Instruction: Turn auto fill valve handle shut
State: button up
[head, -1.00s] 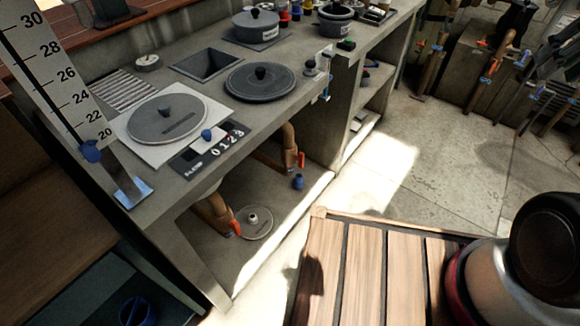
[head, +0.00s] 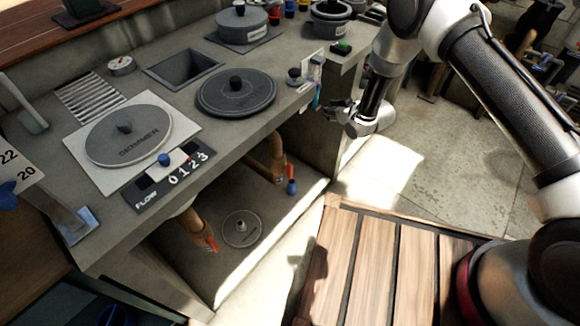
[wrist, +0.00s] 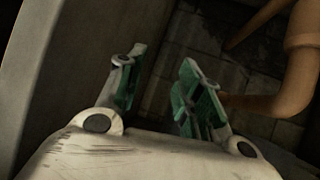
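Under the counter, two copper-brown pipes carry orange-red handles: one handle (head: 211,244) on the front-left pipe (head: 189,222), another (head: 284,170) on the rear pipe (head: 262,152). A blue piece (head: 291,187) sits just below the rear handle. No label shows which one is the auto fill valve. My gripper (head: 332,108) is by the counter's right end, right of and above the rear handle, apart from both handles. In the wrist view, my gripper (wrist: 158,92) has its green-padded fingers apart with nothing between them. A brown pipe (wrist: 297,75) is right of the fingers; no handle is discernible there.
The concrete counter (head: 222,133) has a skimmer lid (head: 128,135), a dark round lid (head: 236,92) and a flow slider with a blue knob (head: 165,160). A round floor cover (head: 241,229) lies under it. A slatted wooden deck (head: 373,262) is in front.

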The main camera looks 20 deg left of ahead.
jog(key=s+a+f+y, duration=0.1)
jog(key=s+a+f, duration=0.2)
jog(key=s+f, duration=0.3)
jog(key=n+g+y, duration=0.1)
jog(key=n+y, duration=0.2)
jog(key=y, duration=0.4)
send_near(292, 170)
jog(key=x, duration=1.1)
jog(key=shift+f, duration=0.1)
jog(key=shift+m, duration=0.3)
grip_shut()
